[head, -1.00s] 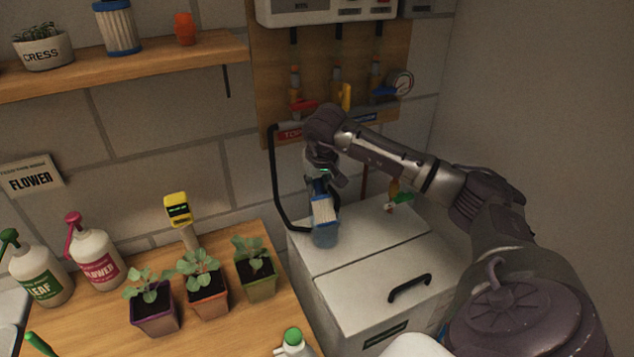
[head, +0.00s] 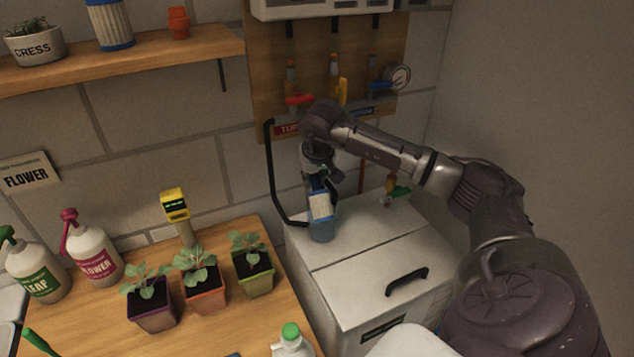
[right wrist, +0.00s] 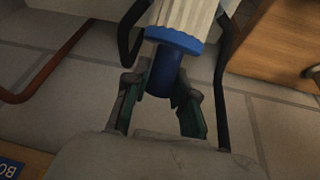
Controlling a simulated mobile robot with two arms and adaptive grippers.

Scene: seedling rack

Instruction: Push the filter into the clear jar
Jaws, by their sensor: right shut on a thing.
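My right gripper (head: 320,174) is shut on the blue stem (right wrist: 163,80) at the end of the filter. The filter (head: 321,205) has a white pleated body and a blue end cap, which also shows in the right wrist view (right wrist: 175,40). It hangs below the gripper, close to upright. The clear jar (head: 322,232) has a bluish look and stands on the white cabinet's back left corner. The filter's lower end overlaps the jar in the head view. How deep it sits inside, I cannot tell. My left gripper is not in view.
A black bent pipe (head: 271,185) stands close left of the jar. The cabinet (head: 350,252) is clear in front. Potted seedlings (head: 201,281) stand on the wooden bench. Another blue and white filter (head: 110,24) is on the shelf.

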